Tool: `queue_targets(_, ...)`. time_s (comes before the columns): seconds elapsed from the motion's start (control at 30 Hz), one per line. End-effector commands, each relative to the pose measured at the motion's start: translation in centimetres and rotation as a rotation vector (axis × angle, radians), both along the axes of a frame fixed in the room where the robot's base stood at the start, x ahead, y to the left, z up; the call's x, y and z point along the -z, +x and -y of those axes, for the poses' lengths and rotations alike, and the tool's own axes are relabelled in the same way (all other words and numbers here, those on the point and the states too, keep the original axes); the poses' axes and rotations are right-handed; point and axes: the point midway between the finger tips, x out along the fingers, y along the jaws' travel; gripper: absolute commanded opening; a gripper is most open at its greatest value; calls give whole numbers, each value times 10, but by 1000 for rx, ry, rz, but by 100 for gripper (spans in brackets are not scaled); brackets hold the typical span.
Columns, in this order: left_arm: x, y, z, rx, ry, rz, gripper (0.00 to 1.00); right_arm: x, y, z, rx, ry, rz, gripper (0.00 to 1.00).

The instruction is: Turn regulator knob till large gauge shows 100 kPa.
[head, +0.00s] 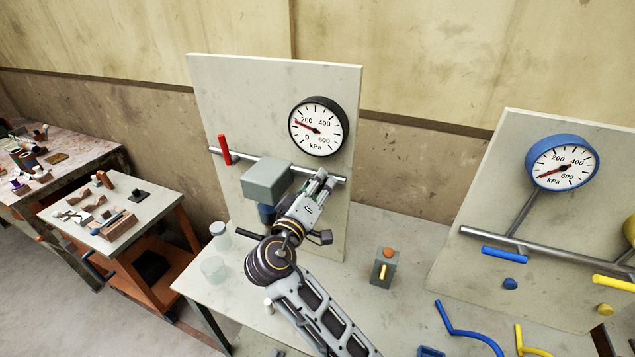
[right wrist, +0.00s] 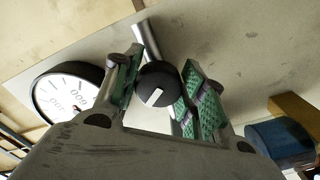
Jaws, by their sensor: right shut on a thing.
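The large black-rimmed gauge (head: 318,127) is on the upright grey panel. Its red needle points left and slightly up, between 0 and 200 kPa. The gauge also shows in the right wrist view (right wrist: 66,95). My right gripper (head: 322,181) is at the pipe below the gauge, right of a grey box. In the right wrist view its green-padded fingers (right wrist: 160,92) are shut on a dark round regulator knob (right wrist: 154,82) with a white mark. In the head view the knob is hidden by the gripper. My left gripper is not in view.
The grey box (head: 267,180) and a red handle (head: 224,149) are on the pipe left of my gripper. A small box with an orange button (head: 388,253) stands on the table. A second panel with a blue gauge (head: 562,162) is at right.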

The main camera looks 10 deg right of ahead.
Motion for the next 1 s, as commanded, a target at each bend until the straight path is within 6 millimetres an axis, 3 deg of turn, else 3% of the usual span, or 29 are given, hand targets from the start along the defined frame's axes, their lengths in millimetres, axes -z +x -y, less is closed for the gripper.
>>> queue_targets(0.57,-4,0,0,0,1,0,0,0,0,-1,-2,-36,-22,17)
queue_targets(0.6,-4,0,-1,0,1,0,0,0,0,-1,-2,-35,-22,45)
queue_targets(0.73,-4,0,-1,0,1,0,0,0,0,0,-2,-35,-22,62)
queue_targets(1.0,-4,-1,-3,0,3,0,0,0,0,0,-1,-34,-22,63)
